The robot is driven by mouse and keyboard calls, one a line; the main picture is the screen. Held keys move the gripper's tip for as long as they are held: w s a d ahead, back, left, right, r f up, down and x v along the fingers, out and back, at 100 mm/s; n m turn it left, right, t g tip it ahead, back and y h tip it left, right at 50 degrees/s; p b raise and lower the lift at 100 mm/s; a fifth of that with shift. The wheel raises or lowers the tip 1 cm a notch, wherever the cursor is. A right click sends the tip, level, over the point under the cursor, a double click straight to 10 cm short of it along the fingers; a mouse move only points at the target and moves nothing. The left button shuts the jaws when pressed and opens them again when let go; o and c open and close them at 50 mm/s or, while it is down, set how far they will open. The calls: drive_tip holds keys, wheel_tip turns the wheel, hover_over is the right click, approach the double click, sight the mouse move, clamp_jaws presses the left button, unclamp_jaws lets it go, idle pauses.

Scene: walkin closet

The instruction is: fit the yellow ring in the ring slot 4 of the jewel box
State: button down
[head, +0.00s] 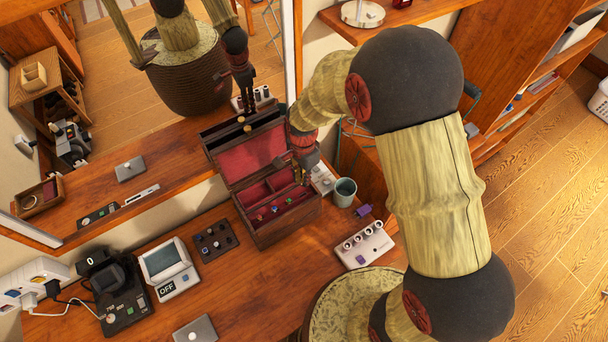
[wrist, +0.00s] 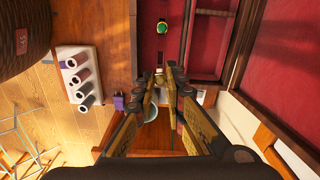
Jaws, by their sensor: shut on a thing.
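The jewel box (head: 282,226) stands open on the wooden counter, its red-lined lid (head: 248,153) tilted back. Several rings with red, blue and green stones sit in a row in its front part. The green-stoned ring (wrist: 244,28) also shows in the wrist view, on red lining. My gripper (head: 298,172) is over the box's right end, fingers pointing down. In the wrist view the fingertips (wrist: 166,75) are close together. The yellow ring is not clearly visible; the fingers hide what they hold. I cannot make out which slot is number 4.
A grey-green cup (head: 344,191), a purple item (head: 364,210) and a white holder with several rolls (head: 363,245) stand right of the box. A dark tray of small pieces (head: 215,240) lies left of it. A mirror (head: 150,100) rises behind.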

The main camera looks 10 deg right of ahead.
drive_tip(key=shift+a+m, duration=0.15)
drive_tip(key=shift+m, duration=0.15)
drive_tip(key=shift+f, duration=0.1)
drive_tip(key=shift+f+b, duration=1.7)
drive_tip(key=shift+f, duration=0.8)
drive_tip(key=shift+f+b, duration=0.6)
drive_tip(key=shift+f, duration=0.5)
idle(1.2)
drive_tip(key=c, duration=1.8)
unclamp_jaws()
drive_tip(key=shift+o, duration=0.2)
wheel_tip(320, 180, up, 12)
